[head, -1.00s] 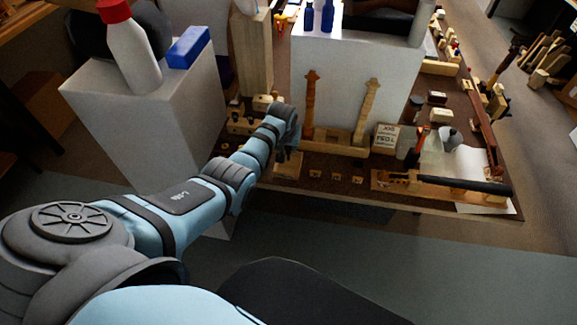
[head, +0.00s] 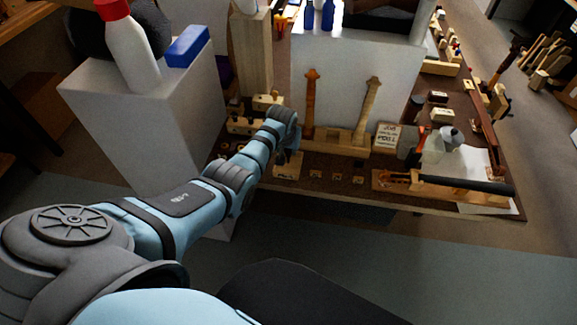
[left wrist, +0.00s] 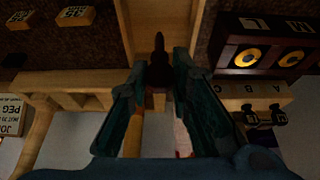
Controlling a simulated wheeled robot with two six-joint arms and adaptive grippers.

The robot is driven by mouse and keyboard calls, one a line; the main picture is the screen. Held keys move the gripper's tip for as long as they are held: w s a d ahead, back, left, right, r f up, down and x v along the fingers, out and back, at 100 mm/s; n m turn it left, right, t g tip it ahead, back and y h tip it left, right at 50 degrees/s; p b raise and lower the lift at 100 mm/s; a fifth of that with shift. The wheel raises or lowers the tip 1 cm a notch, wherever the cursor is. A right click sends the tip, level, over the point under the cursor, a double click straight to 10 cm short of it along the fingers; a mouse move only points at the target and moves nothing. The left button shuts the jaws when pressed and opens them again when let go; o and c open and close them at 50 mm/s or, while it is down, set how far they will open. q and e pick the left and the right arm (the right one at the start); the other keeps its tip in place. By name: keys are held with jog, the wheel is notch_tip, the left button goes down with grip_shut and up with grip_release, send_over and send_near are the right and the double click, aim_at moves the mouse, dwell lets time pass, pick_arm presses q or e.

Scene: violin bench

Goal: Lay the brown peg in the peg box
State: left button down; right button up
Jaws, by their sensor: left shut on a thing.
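The brown peg (left wrist: 158,68) is dark and held between the fingertips of my left gripper (left wrist: 157,88), which is shut on it. In the left wrist view the peg lines up with a shallow light-wood tray, the peg box (left wrist: 123,30), and its narrow end points along the tray. In the head view my left gripper (head: 284,153) is just above this peg box (head: 289,172) near the bench's front edge; the peg is too small to make out there. I cannot tell whether the peg touches the tray floor. My right gripper is not in view.
A light-wood stand with two violin necks (head: 310,105) is behind the tray. A card (head: 386,136) stands right of it. Small numbered blocks (left wrist: 75,15) lie beside the tray. A lettered rack (left wrist: 255,92) is close on the other side. A white pedestal (head: 150,125) stands left.

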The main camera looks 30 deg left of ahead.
pick_arm(q)
jog(key=shift+f+b, duration=0.7)
jog(key=shift+f, duration=0.2)
dwell(0.4)
jog(key=c, duration=1.4)
grip_release()
jog(key=shift+o, duration=0.2)
jog(key=shift+r, duration=0.15)
